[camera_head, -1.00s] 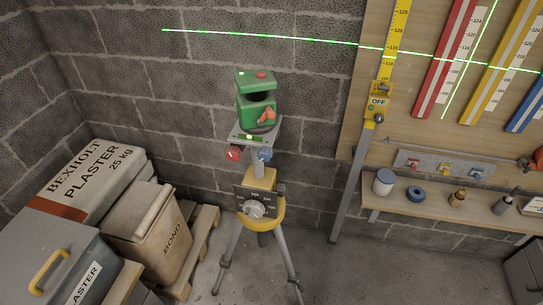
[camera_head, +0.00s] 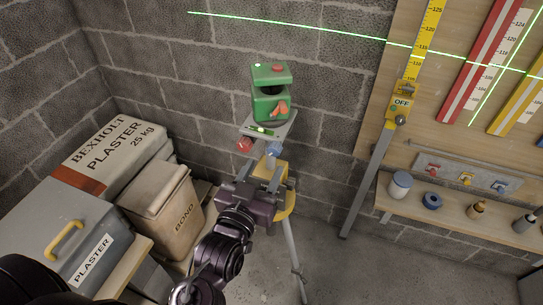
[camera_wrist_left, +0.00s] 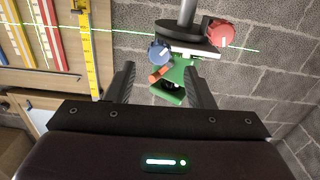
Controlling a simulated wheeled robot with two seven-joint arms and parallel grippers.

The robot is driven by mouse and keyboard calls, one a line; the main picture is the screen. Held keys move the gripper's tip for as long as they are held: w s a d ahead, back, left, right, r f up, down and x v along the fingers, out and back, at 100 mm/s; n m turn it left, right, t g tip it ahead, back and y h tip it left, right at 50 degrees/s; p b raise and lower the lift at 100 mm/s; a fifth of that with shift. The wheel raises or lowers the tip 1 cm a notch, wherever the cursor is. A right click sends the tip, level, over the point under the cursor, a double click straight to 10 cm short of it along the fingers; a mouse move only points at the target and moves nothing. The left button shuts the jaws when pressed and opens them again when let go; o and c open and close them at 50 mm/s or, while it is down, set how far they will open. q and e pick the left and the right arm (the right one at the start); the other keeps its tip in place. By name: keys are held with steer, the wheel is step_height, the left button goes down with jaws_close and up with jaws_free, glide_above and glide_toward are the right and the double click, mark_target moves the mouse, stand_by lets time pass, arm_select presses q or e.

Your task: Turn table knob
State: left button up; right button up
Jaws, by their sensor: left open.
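A green laser level (camera_head: 271,90) stands on a small grey table (camera_head: 278,126) atop a yellow tripod. A red knob (camera_head: 244,145) and a blue knob (camera_head: 274,149) stick out under the table's front edge. My left gripper (camera_head: 263,176) is open and empty, just below and in front of the knobs, hiding the tripod's dial. The left wrist view is upside down: the blue knob (camera_wrist_left: 160,52) lies ahead between the finger lines, apart from both fingers, and the red knob (camera_wrist_left: 222,34) is off to the right. My right gripper is out of view.
A yellow measuring staff (camera_head: 399,108) stands right of the tripod, beside a shelf (camera_head: 455,213) with jars. A block wall is close behind. The floor right of the tripod is clear.

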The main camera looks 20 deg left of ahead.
mark_target(273, 153)
arm_select(q)
steer(key=shift+w+d+b, duration=0.15)
steer(key=shift+w+b, duration=0.3)
steer(key=shift+w, duration=2.2)
steer(key=shift+c, duration=0.2)
steer(key=c, duration=0.9)
